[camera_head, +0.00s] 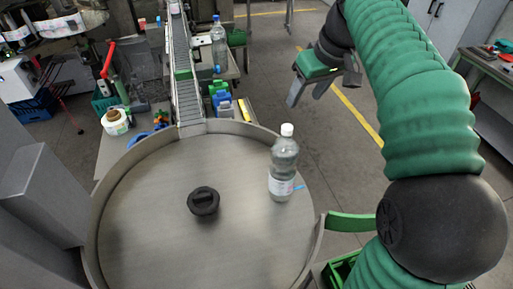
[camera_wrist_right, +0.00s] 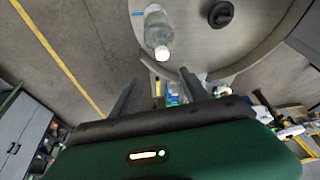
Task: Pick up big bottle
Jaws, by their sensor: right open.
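A clear big bottle (camera_head: 284,165) with a white cap and pale label stands upright on the right side of a round metal turntable (camera_head: 150,205). The bottle (camera_wrist_right: 158,30) also shows in the right wrist view, near the turntable's rim, beyond the fingers. My right gripper (camera_head: 308,92) is open and empty, above and to the right of the bottle, over the floor and apart from it. Its two fingers (camera_wrist_right: 160,92) show in the right wrist view with nothing held between them. My left gripper is not in view.
A raised metal rim surrounds the turntable, with a black knob (camera_head: 203,201) at its centre. A conveyor (camera_head: 183,70) leads away at the back. Another clear bottle (camera_head: 219,45) stands on a bench behind, near blue and green containers (camera_head: 221,98).

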